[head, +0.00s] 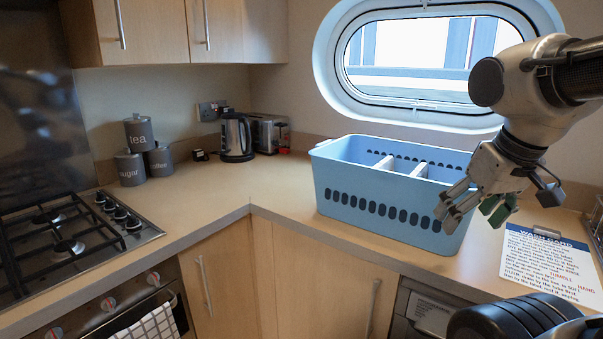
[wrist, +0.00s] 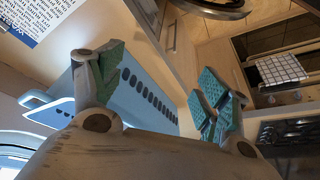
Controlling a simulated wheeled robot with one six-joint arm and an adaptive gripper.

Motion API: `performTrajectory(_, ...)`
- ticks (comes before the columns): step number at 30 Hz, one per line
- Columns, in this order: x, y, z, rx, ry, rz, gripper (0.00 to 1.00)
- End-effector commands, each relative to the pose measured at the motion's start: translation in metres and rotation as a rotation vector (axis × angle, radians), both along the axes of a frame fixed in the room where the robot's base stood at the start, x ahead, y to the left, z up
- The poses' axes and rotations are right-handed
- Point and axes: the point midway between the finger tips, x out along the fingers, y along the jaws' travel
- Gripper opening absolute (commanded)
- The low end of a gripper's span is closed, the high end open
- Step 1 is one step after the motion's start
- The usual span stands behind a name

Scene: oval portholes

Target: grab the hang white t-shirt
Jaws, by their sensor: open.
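No white t-shirt shows in either view. A light blue basket (head: 385,200) with oval slots and white dividers stands on the counter under the oval window; its floor is hidden behind its front wall. My gripper (head: 468,212) is open and empty, in front of the basket's right end in the head view. In the wrist view my gripper (wrist: 158,88) has its green-padded fingers apart, with the basket's slotted wall (wrist: 150,95) behind and between them. A white wash card (head: 550,265) with a blue heading lies or leans at the counter's right; its small print is only partly readable.
A gas hob (head: 70,240) and grey canisters (head: 140,150) are at the left. A kettle (head: 236,137) and toaster (head: 268,133) stand in the corner. A checked cloth (head: 150,325) hangs on the oven. The counter (head: 260,190) left of the basket is clear.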

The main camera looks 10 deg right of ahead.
Motion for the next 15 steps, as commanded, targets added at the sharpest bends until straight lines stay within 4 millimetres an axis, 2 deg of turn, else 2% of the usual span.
performTrajectory(1,0.001,0.000,0.000,-0.001,0.001,-0.001,0.58)
performTrajectory(2,0.003,0.000,0.002,0.000,0.002,-0.004,0.54)
performTrajectory(4,0.012,-0.001,0.006,0.000,0.008,-0.025,0.54)
performTrajectory(7,0.042,-0.005,0.021,0.000,0.024,-0.092,0.54)
performTrajectory(11,0.110,-0.011,0.042,-0.002,0.045,-0.245,0.54)
performTrajectory(15,0.198,-0.013,0.051,-0.008,0.046,-0.420,0.54)
